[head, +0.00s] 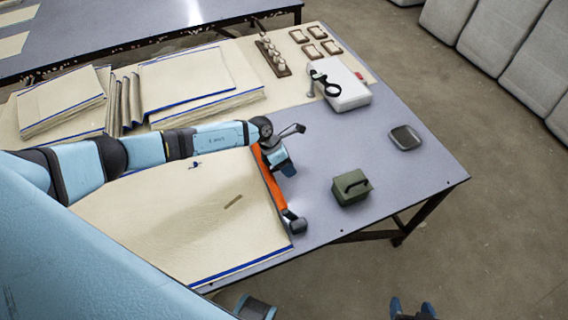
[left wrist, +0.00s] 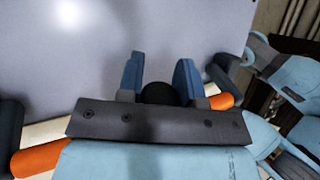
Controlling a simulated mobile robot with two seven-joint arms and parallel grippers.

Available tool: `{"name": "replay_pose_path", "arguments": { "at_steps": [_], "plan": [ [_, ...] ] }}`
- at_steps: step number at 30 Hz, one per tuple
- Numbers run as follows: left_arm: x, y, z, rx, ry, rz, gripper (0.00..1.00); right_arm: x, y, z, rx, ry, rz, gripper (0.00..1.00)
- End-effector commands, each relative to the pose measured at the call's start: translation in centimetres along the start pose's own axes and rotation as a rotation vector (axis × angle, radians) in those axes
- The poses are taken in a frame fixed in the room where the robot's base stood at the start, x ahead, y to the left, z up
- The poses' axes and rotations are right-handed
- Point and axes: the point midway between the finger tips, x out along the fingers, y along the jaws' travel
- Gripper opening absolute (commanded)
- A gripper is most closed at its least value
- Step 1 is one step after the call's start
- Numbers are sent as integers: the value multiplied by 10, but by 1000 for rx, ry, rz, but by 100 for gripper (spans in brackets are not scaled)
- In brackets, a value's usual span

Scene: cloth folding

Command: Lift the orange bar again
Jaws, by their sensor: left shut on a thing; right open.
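The orange bar (head: 269,184) has dark end pieces and lies along the right edge of the cream cloth (head: 185,215). My left gripper (head: 285,165) is at the bar's far half, shut on it. In the left wrist view, the blue fingers (left wrist: 160,80) stand on either side of a dark round part, and orange ends of the bar (left wrist: 40,159) show at both sides. Its middle is hidden behind a dark plate. I cannot tell whether the bar touches the cloth. My right gripper (head: 412,310) is open and empty at the bottom edge, off the table.
A green block with a handle (head: 351,188) stands right of the bar. A grey tray (head: 405,138) lies near the table's right edge. A white box (head: 342,88) and a rack of knobs (head: 273,57) are farther back. Folded cloths (head: 190,80) fill the back left.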

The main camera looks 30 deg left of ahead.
Motion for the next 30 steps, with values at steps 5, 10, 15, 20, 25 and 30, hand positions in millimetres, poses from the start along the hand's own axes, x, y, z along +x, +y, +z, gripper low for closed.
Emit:
{"name": "replay_pose_path", "arguments": {
  "at_steps": [5, 10, 15, 20, 25, 30],
  "plan": [
    [3, 2, 3, -22, 50, 0, 0, -1, 1, -2, 1, 1, 2, 68],
    [5, 2, 4, -30, 71, 0, 0, -1, 2, -1, 1, -1, 4, 68],
    [5, 2, 3, -33, 76, -1, 0, 0, 2, 1, 1, -5, 5, 68],
    [5, 2, 3, -32, 76, -1, 0, 0, 3, 2, -1, -6, 4, 68],
    [5, 2, 3, -32, 75, -1, 56, 0, 3, 2, -2, -6, 4, 68],
    [5, 2, 3, -31, 75, -2, 57, -1, 2, 0, -2, -4, 3, 68]
  ]
}}
